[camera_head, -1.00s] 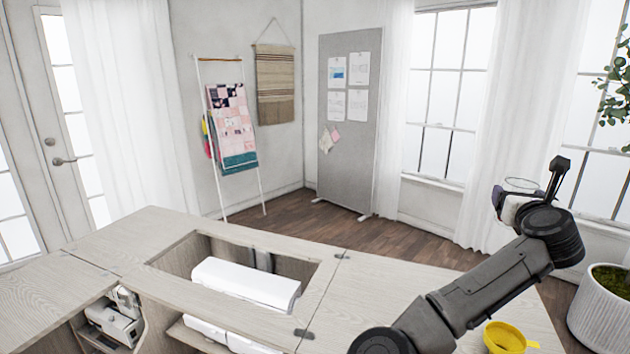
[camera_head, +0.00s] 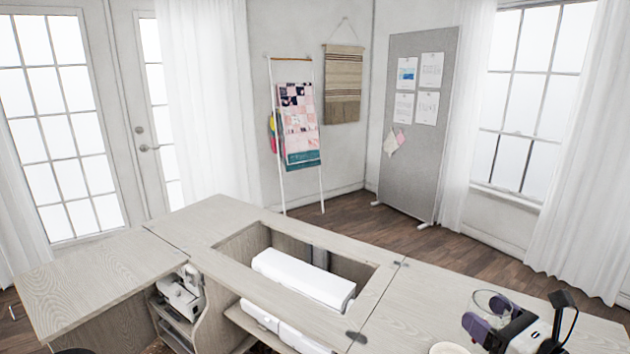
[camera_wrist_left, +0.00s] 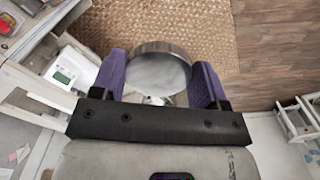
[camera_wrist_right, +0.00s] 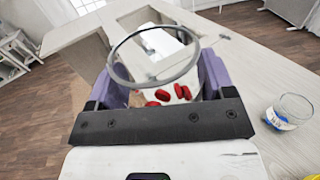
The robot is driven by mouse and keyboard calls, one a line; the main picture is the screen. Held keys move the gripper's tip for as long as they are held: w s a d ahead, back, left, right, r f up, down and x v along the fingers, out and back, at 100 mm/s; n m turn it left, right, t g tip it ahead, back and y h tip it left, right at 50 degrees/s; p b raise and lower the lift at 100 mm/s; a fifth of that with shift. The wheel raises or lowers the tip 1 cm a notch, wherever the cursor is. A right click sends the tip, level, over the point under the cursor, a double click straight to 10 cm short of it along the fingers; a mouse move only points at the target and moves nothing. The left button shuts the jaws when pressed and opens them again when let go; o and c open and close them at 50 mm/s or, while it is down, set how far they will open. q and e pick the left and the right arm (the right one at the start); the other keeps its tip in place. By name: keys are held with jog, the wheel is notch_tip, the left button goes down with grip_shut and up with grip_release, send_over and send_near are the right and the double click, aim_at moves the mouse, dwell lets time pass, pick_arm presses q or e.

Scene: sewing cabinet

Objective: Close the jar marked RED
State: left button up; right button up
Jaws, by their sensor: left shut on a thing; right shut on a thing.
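My right gripper (camera_head: 490,325) is at the lower right of the head view, shut on an open clear glass jar (camera_head: 492,300). In the right wrist view the jar's round rim (camera_wrist_right: 112,67) stands between the purple fingers, and several red pieces (camera_wrist_right: 182,92) show inside it. No lid is on this jar, and I cannot read a marking on it. In the left wrist view my left gripper (camera_wrist_left: 160,85) is shut on a round silver metal lid (camera_wrist_left: 160,72), held above the floor and rug. The left gripper is outside the head view.
A second glass jar (camera_wrist_right: 288,110) with a label stands on the wooden tabletop (camera_head: 430,295), beside my right gripper. The cabinet has an open well holding a white machine (camera_head: 303,278). A small machine (camera_head: 180,293) sits in a side compartment. A woven rug (camera_wrist_left: 200,35) lies below.

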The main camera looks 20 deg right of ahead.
jog(key=s+a+f+n+g+y, duration=0.2)
jog(key=s+a+f+n+y, duration=0.25)
jog(key=a+f, duration=0.45)
pick_arm(q)
jog(key=shift+a, duration=0.1)
pick_arm(e)
jog(key=a+f, duration=0.2)
jog(key=a, duration=1.1)
pick_arm(q)
jog(key=s+r+p, duration=0.3)
jog(key=r+p, duration=1.2)
jog(key=p, duration=0.1)
jog(key=s+r+p, duration=0.2)
jog(key=r+p, duration=1.3)
jog(key=p, duration=0.1)
jog(key=s+r+p, duration=0.3)
jog(key=r+p, duration=1.2)
jog(key=p, duration=0.2)
jog(key=shift+s+r, duration=0.35)
jog(key=shift+r, duration=0.05)
pick_arm(e)
notch_tip(320, 180, up, 42)
jog(key=shift+s+r+m+y, duration=0.2)
jog(key=shift+s+m+y, duration=0.1)
jog(key=shift+m+y, duration=0.15)
jog(key=shift+a, duration=0.1)
